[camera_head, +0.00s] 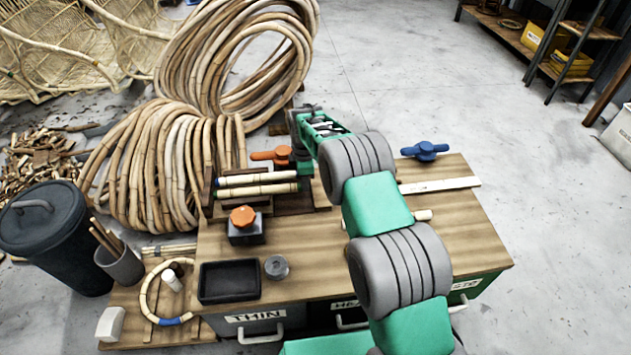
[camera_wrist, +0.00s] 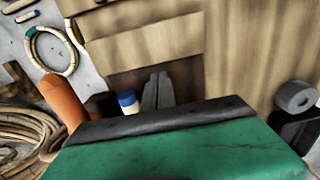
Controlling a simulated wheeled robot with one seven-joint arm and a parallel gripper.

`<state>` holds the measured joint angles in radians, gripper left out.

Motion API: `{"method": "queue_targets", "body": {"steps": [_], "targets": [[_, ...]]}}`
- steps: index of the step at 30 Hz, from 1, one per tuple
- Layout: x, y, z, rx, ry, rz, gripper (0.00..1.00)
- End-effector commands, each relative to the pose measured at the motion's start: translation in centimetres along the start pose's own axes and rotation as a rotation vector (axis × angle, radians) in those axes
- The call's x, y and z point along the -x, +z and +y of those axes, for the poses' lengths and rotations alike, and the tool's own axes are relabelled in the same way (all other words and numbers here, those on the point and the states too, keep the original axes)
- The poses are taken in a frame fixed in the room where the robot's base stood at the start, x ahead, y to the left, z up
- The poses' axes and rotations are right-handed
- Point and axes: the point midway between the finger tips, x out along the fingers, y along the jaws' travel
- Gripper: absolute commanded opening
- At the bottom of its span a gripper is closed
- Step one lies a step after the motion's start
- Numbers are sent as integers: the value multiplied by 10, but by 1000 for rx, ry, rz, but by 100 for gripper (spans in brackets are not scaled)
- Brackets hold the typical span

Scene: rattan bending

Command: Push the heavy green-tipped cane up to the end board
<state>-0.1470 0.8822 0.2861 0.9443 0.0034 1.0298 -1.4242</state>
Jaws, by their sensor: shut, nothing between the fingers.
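Two pale canes lie side by side in a dark wooden holder at the bench's left back. The nearer cane, which looks green-tipped (camera_head: 257,190), has dark green ends. The farther cane (camera_head: 255,179) has a dark blue tip, and a blue-tipped end (camera_wrist: 127,101) shows in the wrist view. A dark upright board (camera_head: 208,188) stands at the canes' left end. My gripper (camera_head: 304,168) is low at their right end. In the wrist view its fingers (camera_wrist: 157,92) are together and empty, beside the blue-tipped end. Whether they touch a cane is unclear.
An orange-handled clamp (camera_head: 270,154) stands behind the canes. An orange-knobbed block (camera_head: 243,225), a black tray (camera_head: 229,281) and a grey metal cylinder (camera_head: 276,267) stand in front. A blue clamp (camera_head: 424,151) and pale strip (camera_head: 439,185) lie right. The bench's right front is clear.

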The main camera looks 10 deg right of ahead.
Motion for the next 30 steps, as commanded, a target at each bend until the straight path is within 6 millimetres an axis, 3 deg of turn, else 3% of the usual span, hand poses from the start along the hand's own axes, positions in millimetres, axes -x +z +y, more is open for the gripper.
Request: {"method": "queue_targets", "body": {"steps": [12,16,19,21,24,30], "targets": [[1,-4,0,13,2,4,0],[2,14,0,7,1,3,0],[1,41,0,0,0,2,0],[31,38,2,4,6,3,0],[58,38,1,4,5,2,0],[93,38,0,3,1,1,0]]}}
